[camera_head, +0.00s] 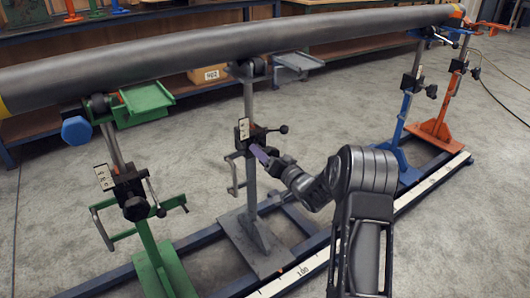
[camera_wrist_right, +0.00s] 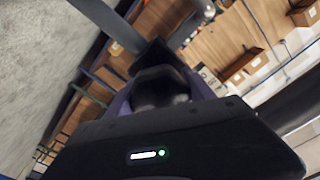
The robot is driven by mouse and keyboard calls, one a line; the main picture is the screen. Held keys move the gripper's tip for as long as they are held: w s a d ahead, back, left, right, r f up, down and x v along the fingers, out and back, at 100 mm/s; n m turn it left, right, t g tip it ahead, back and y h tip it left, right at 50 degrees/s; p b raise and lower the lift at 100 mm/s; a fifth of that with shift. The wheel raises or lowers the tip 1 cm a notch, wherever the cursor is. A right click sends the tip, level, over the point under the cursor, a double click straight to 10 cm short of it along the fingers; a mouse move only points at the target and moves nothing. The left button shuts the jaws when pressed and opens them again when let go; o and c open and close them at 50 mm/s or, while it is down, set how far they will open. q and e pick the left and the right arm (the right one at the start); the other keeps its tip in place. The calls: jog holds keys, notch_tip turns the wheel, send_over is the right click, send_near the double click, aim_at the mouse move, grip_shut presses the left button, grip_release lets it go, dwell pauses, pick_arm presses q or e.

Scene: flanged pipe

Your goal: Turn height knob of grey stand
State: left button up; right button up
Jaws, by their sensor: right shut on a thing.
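The grey stand (camera_head: 251,200) is upright in the middle of the head view, with a black clamp block and scale plate partway up its post. My right gripper (camera_head: 262,156), with purple fingers, reaches this block from the right. In the right wrist view, a black round height knob (camera_wrist_right: 160,90) sits between the purple fingers, and the gripper is shut on it. In the head view the knob is mostly hidden by the fingers. My left gripper is not in view.
A long grey pipe (camera_head: 230,42) runs across above the stands. A green stand (camera_head: 148,235) is at the left; blue (camera_head: 401,125) and orange (camera_head: 447,105) stands are at the right. A small handle (camera_head: 283,129) sticks out above my gripper. A floor rail (camera_head: 215,287) runs below.

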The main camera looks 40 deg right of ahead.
jog(key=shift+m, duration=0.8)
jog(key=o, duration=1.4)
jog(key=shift+c, duration=0.2)
jog(key=shift+s, duration=0.1)
jog(key=s+p, duration=0.2)
jog(key=s, duration=0.5)
jog(key=shift+s, duration=0.35)
jog(key=shift+a, duration=0.1)
